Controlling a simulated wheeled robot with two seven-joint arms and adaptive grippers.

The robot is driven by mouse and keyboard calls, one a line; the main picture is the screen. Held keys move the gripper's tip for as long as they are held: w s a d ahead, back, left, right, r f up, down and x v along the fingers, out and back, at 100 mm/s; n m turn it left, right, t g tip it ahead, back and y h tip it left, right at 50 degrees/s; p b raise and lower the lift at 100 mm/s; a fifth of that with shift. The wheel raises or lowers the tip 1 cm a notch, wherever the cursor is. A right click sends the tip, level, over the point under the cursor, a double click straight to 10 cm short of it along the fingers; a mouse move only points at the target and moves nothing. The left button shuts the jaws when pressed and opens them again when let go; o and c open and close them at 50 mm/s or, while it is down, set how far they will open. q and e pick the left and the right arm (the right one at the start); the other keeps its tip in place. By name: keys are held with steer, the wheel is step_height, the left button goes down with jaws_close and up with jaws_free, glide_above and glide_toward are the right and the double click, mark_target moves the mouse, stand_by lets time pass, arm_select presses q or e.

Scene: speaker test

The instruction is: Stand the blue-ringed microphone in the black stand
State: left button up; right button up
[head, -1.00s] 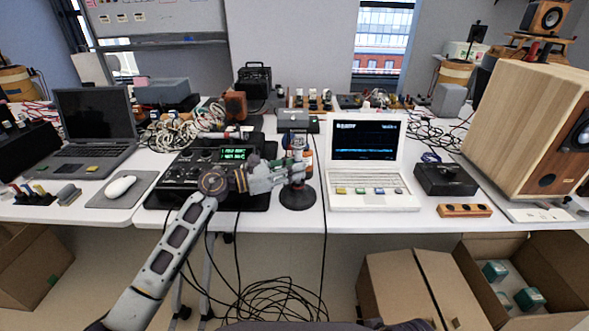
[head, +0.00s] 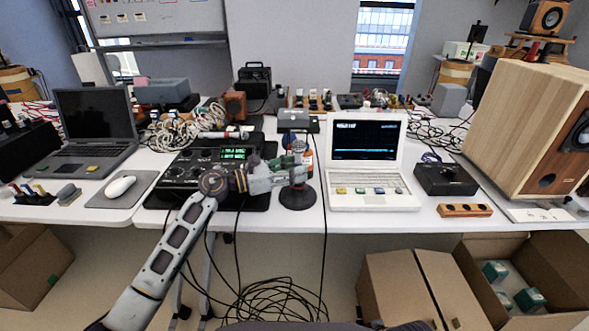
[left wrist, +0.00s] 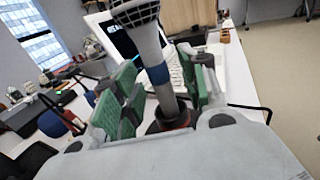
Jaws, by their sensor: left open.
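The blue-ringed microphone (left wrist: 157,76) stands with its grille up and its lower end in the black stand (left wrist: 178,124) in the left wrist view. In the head view the stand's round dark base (head: 298,196) rests near the table's front edge, left of the white laptop. My left gripper (head: 297,170) is open around the microphone. In the left wrist view its green pads (left wrist: 160,92) lie on both sides of the handle, with gaps visible. The handle's very bottom is hidden inside the stand. My right gripper is not in view.
The white laptop (head: 368,150) is just right of the stand. Cables hang below the table's front edge.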

arm_select(q)
steer(key=v, duration=1.2)
stand_by(0.3)
stand_by(0.4)
